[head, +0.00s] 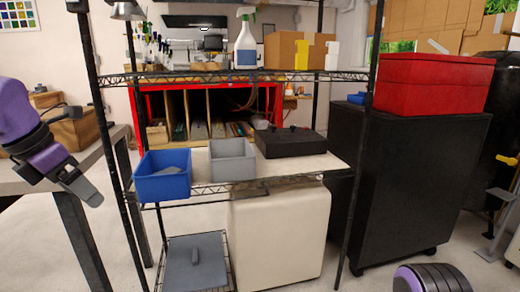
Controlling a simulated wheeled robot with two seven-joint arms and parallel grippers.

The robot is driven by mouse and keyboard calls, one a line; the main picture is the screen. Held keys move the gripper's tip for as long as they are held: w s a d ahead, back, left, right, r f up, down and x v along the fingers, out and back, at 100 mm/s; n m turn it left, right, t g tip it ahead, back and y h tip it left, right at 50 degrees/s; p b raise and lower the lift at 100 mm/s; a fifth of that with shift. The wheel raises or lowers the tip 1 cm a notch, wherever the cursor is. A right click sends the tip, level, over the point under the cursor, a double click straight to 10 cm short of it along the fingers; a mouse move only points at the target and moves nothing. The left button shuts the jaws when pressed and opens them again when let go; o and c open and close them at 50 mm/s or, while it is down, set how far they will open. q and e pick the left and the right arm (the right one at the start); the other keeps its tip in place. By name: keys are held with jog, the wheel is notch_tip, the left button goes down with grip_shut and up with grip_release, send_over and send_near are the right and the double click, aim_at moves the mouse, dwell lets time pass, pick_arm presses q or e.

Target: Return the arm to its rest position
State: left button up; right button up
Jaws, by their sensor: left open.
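My left gripper (80,184) hangs at the left, open and empty, in front of a grey-topped table and left of the wire shelf (230,188). A blue bin (163,187) stands at the left of the shelf's middle level, with a pale piece inside that is too small to make out. A grey bin (233,168) stands to its right. My right gripper is not in view. I cannot make out any glass rods.
The table (35,182) and a black shelf post are close to my left gripper. A black cabinet (415,180) with a red box (432,85) on top stands at the right. A cream block (280,235) and a grey lidded item (195,262) are below the shelf.

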pick_arm(q)
jog(key=w+a+f+m+t+y, duration=0.1)
jog(key=w+a+f+t+y, duration=0.15)
jog(key=w+f+y, duration=0.6)
jog(key=s+d+f+m+t, duration=0.1)
jog(key=s+d+f+m, duration=0.15)
jog(key=f+m, duration=0.7)
jog(key=s+d+f+m+t, duration=0.2)
jog(key=d+f, duration=0.1)
jog(key=f, duration=1.3)
jog(key=s+d+f+m+g+h, duration=0.3)
jog(key=s+f+m, duration=0.4)
jog(key=s+f, duration=0.7)
jog(key=s+a+f+m+g, duration=0.15)
jog(key=s+f, duration=0.25)
jog(key=s, duration=0.4)
jog(key=s+f+m+g, duration=0.2)
jog(key=s+f+m, duration=0.15)
jog(key=s, duration=0.55)
notch_tip(320, 180, up, 23)
jog(key=n+p, duration=0.1)
jog(key=p, duration=2.2)
jog(key=shift+s+f, duration=0.2)
